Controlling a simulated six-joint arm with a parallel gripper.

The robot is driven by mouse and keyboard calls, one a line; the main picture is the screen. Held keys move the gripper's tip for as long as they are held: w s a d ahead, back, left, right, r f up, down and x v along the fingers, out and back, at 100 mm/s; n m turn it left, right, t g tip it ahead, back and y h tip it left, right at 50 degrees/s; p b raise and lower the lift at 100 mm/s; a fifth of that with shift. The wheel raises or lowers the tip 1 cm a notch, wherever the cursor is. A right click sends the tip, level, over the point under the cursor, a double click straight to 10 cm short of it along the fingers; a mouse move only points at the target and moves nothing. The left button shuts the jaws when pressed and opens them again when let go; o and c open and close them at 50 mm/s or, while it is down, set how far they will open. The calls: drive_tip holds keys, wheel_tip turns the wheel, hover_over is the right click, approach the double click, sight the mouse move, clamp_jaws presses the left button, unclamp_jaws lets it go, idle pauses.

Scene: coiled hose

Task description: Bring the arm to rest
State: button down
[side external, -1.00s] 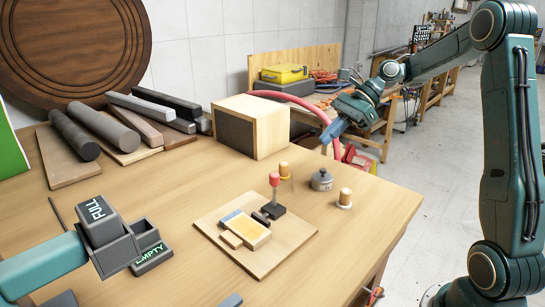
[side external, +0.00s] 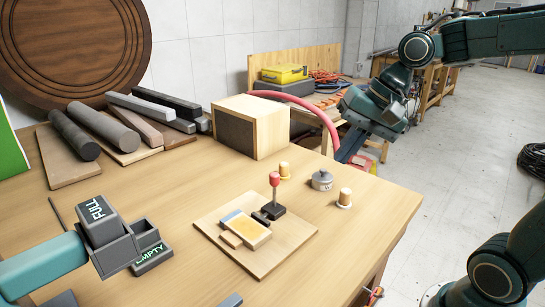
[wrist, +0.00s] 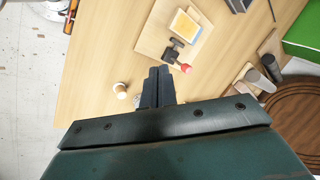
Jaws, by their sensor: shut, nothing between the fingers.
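My gripper (side external: 350,146) is at the far right corner of the wooden table, in the air, its fingers pointing down. Its blue-grey fingers are shut with nothing between them, as the wrist view (wrist: 159,74) also shows. A dark coiled hose (side external: 533,163) lies on the floor at the right edge of the side view. A pink hose (side external: 305,101) arcs from behind the wooden box toward my gripper; its lower part is partly hidden behind the fingers.
The wooden table (side external: 385,215) bears a wooden box (side external: 270,125), a board (side external: 215,235) with a red-knobbed lever (side external: 274,180), a grey weight (side external: 322,180) and two pegs. Dark bars lie at the back left. The floor at the right is largely open.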

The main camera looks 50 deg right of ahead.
drive_tip(key=s+d+f+n+t+h, duration=0.1)
drive_tip(key=s+f+n+h, duration=0.1)
drive_tip(key=s+n, duration=0.7)
drive_tip(key=shift+s+h, duration=0.4)
drive_tip(key=shift+s, duration=1)
